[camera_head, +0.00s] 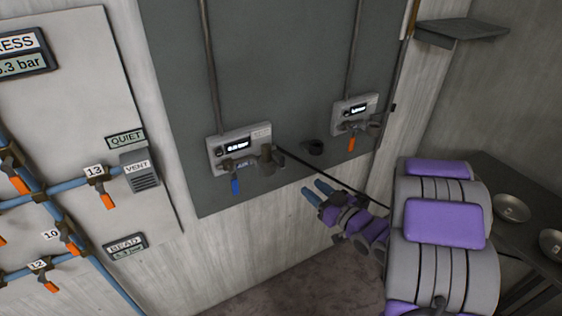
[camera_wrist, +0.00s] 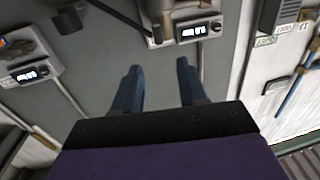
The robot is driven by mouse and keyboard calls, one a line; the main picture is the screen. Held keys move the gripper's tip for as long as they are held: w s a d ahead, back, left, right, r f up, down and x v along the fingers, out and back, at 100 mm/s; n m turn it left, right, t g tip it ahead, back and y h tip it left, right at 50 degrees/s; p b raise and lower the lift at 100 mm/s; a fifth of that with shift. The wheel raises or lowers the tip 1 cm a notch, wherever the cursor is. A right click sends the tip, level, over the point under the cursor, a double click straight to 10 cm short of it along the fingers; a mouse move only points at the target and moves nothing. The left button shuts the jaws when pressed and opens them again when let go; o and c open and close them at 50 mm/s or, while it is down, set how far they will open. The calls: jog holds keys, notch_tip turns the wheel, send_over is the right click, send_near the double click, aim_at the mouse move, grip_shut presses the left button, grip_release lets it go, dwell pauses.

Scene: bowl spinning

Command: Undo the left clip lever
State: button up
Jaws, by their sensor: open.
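I cannot tell for sure which part is the clip lever. The left unit also shows at the top of the wrist view (camera_wrist: 163,28), partly cut off. My gripper (camera_head: 312,187) has blue fingers, is open and empty, and is to the right of and below the fitting, apart from it. In the wrist view the gap between the fingertips (camera_wrist: 158,64) is clear.
A right wall unit (camera_head: 356,112) carries an orange lever. The black hose (camera_head: 318,176) runs towards my arm. A pipe board (camera_head: 75,110) is at left; bowls (camera_head: 511,208) stand on a table at right.

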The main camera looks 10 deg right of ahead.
jog(key=b, duration=0.1)
send_near(282, 166)
jog(key=x, duration=0.3)
jog(key=b+x, duration=0.1)
jog(key=x, duration=0.2)
jog(key=r+b+x, duration=0.1)
jog(key=x, duration=0.3)
jog(key=shift+w+d, duration=0.2)
jog(key=shift+w, duration=0.05)
jog(key=shift+w+a, duration=0.25)
jog(key=shift+a, duration=0.15)
jog(key=shift+d, duration=0.45)
jog(key=c, duration=0.3)
jog(key=shift+a, duration=0.2)
grip_shut()
